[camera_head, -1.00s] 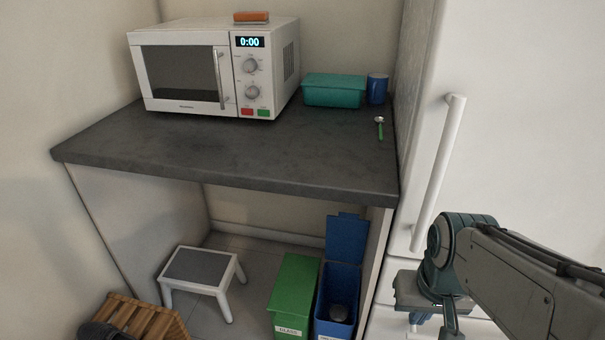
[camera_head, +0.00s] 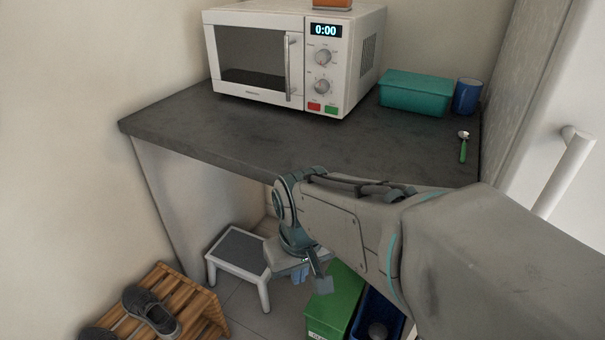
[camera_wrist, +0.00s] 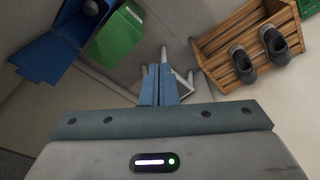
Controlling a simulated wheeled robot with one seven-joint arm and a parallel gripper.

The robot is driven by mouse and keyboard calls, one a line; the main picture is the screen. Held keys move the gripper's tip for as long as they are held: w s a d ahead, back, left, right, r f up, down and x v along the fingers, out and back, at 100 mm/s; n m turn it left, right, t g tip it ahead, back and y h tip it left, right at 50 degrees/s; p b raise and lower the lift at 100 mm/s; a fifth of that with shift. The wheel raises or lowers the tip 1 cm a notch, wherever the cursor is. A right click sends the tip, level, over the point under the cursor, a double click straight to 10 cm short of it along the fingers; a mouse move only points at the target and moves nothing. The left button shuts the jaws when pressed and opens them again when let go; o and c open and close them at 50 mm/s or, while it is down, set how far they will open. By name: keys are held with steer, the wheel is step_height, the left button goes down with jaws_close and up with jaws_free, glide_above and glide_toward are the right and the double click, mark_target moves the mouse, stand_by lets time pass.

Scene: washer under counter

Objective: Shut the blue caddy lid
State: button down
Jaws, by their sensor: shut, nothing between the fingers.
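The blue caddy (camera_head: 378,322) stands on the floor under the counter, mostly hidden behind my arm in the head view. In the wrist view the blue caddy (camera_wrist: 75,22) is at the upper left, open, with a dark round thing inside. Its blue lid (camera_wrist: 45,60) is swung back, away from the opening. My gripper shows in the wrist view (camera_wrist: 158,72) with its blue fingers together and nothing between them. In the head view my gripper (camera_head: 300,275) hangs in front of the step stool, left of the caddies and apart from the lid.
A green caddy (camera_head: 335,300) with its lid down stands beside the blue one. A microwave (camera_head: 255,60) stands on the counter.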

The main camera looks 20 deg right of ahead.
steer(key=w+d+f+n+g+h+b, duration=0.35)
steer(key=w+f+b, duration=0.35)
steer(key=w+f, duration=1.25)
steer(key=w+d+f+m+g+h+b, duration=0.2)
steer(key=d+f+h, duration=0.2)
steer(key=d+f, duration=0.6)
steer(key=d+m+g+h, duration=0.2)
steer(key=d+m+h, duration=0.15)
steer(key=d, duration=0.75)
steer(key=w+d+r+m+g+h+b, duration=0.1)
steer(key=w+d+r+m+g+h, duration=0.25)
steer(key=d+r+m+h, duration=0.35)
steer(key=shift+s+d+r+n+y+b, duration=0.2)
steer(key=shift+s+d+r+y+b, duration=0.3)
steer(key=shift+s+d, duration=0.7)
steer(key=shift+s+d+r+n+y+b, duration=0.25)
steer(key=shift+s+d+b, duration=0.55)
steer(key=shift+s, duration=0.65)
steer(key=shift+s+d+r+n+y+b, duration=0.2)
steer(key=shift+s+d+y+b, duration=0.25)
steer(key=shift+s+d, duration=0.8)
